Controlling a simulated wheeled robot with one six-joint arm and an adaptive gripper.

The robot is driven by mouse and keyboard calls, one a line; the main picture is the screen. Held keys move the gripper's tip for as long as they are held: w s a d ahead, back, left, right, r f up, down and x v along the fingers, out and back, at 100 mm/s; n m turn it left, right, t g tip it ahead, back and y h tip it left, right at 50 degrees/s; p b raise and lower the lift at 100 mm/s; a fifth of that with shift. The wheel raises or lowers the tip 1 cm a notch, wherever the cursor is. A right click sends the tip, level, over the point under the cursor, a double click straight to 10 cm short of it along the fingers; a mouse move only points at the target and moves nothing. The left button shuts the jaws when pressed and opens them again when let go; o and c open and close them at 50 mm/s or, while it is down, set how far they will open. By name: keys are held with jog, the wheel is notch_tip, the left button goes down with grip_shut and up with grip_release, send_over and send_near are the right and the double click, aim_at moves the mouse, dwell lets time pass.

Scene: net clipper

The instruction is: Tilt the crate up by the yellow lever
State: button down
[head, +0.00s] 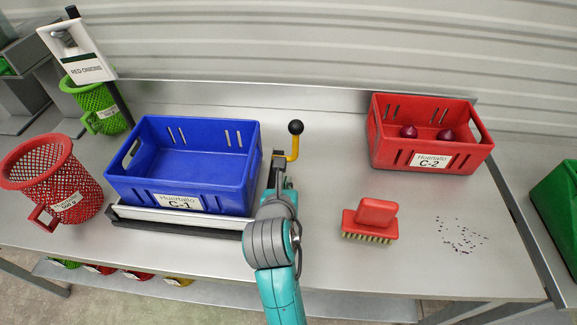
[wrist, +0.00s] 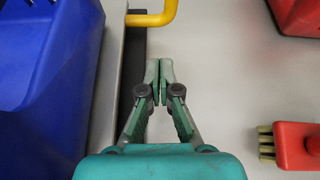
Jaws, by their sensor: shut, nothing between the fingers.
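The blue crate (head: 150,183), labelled C-1, sits on a metal stand (head: 165,217) and looks empty. The yellow lever (head: 294,148) stands upright at the stand's right side, with a black ball on top. My gripper (head: 279,162) is at the lever's lower end in the head view, partly hidden by my arm. In the wrist view my gripper (wrist: 160,70) is shut and empty, its fingertips pressed together. The yellow lever (wrist: 152,17) crosses the top edge there, ahead of the fingertips with a visible gap. The blue crate (wrist: 45,75) is on the left.
A red crate (head: 393,152), labelled C-2, holds red onions (head: 409,131) at the right back. A red brush (head: 371,219) and scattered dark bits (head: 460,235) lie right of my arm. Red (head: 58,175) and green (head: 93,103) baskets stand left. The table between lever and red crate is clear.

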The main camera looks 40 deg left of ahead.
aim_at(290, 169)
jog(key=x, duration=1)
